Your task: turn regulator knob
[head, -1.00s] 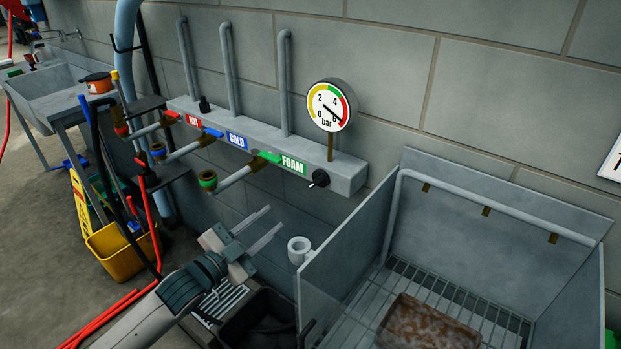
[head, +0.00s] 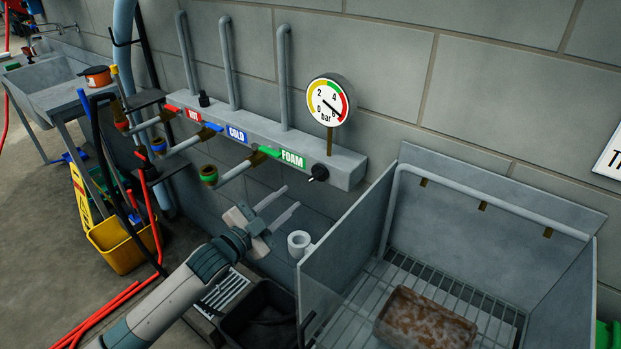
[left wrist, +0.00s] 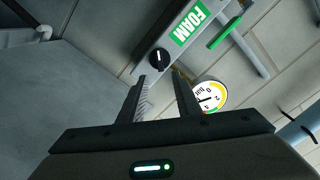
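The regulator knob (head: 319,172) is small and black. It sits on the front of the grey manifold bar (head: 345,172), right of the green FOAM label (head: 292,159) and below the round pressure gauge (head: 329,101). The gauge needle points to the lower right, near the 6. My left gripper (head: 291,200) is open and empty, below and left of the knob and apart from it. In the left wrist view the knob (left wrist: 159,59) shows ahead, just beyond the two spread fingertips (left wrist: 160,78), with a pale mark on its face. My right gripper is not in view.
A grey steel basin (head: 402,165) with a wire rack and a brown block (head: 425,318) stands right of the gripper. A white cup-shaped fitting (head: 300,243) is close to the fingers. Green, blue and red valve handles line the bar. A yellow bucket (head: 122,243) stands left.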

